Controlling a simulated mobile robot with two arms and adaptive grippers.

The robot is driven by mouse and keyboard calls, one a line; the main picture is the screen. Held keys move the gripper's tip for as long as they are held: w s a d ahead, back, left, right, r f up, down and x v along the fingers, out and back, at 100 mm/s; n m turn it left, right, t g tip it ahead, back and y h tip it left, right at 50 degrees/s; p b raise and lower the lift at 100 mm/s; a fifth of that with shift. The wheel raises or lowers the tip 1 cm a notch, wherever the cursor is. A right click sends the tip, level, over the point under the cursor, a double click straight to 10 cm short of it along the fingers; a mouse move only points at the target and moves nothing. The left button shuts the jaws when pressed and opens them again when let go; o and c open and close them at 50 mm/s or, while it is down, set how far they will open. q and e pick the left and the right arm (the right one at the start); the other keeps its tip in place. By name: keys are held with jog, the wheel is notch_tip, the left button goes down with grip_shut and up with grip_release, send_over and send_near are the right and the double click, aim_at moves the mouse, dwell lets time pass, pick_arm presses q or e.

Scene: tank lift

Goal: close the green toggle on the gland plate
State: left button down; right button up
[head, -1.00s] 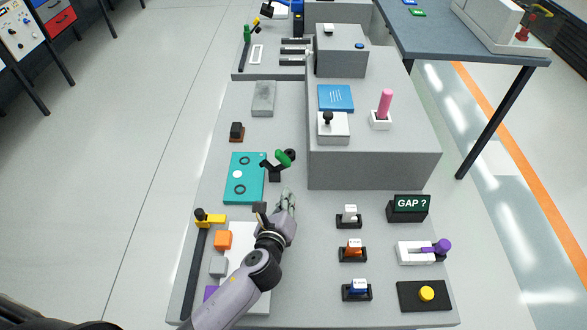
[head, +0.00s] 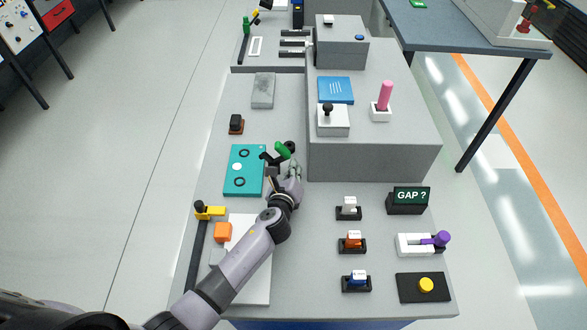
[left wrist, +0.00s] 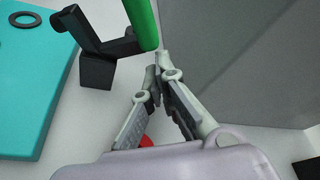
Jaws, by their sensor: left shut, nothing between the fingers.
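The gland plate (head: 235,185) is a teal slab with dark rings and a white spot, on the grey bench left of my gripper. The green toggle (head: 283,149) has a green handle on black linkage, at the plate's right side. In the left wrist view the green handle (left wrist: 142,22) rises above its black base (left wrist: 97,70), with the teal plate (left wrist: 35,90) at left. My left gripper (head: 295,168) is shut and empty, just right of and near the handle. In the left wrist view its fingertips (left wrist: 158,68) are just below the handle's end; contact is unclear.
A tall grey block (head: 375,165) stands close to the right of my gripper. A small brown-black block (head: 236,124) and a grey plate (head: 263,90) lie farther back. Several rocker switches, such as the white one (head: 349,207), stand to the right at the front.

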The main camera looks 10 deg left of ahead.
aim_at(281, 155)
pick_arm(q)
jog(key=shift+a+r+n, duration=0.1)
jog(key=shift+r+n, duration=0.1)
jog(key=shift+n, duration=0.1)
dwell(0.5)
jog(key=shift+r+h, duration=0.1)
jog(key=shift+h, duration=0.2)
jog(key=shift+a+r+n+b, duration=0.1)
jog(key=shift+n+b, duration=0.2)
jog(key=shift+b, duration=0.05)
jog(key=n+b, duration=0.1)
jog(key=a+r+n+t+h+b, duration=0.1)
jog(key=n, duration=0.1)
jog(key=r+n+b, duration=0.1)
jog(key=shift+s+a+t, duration=0.15)
jog(key=shift+a+t, duration=0.2)
jog(key=shift+t, duration=0.05)
jog(key=shift+s+a+r+n+b, duration=0.1)
jog(key=shift+a+r+n+b, duration=0.25)
jog(key=shift+n, duration=0.55)
jog(key=shift+a+r, duration=0.1)
jog(key=shift+r, duration=0.05)
jog(key=shift+s+a+r, duration=0.1)
jog(key=shift+a+r, duration=0.05)
jog(key=shift+a, duration=0.3)
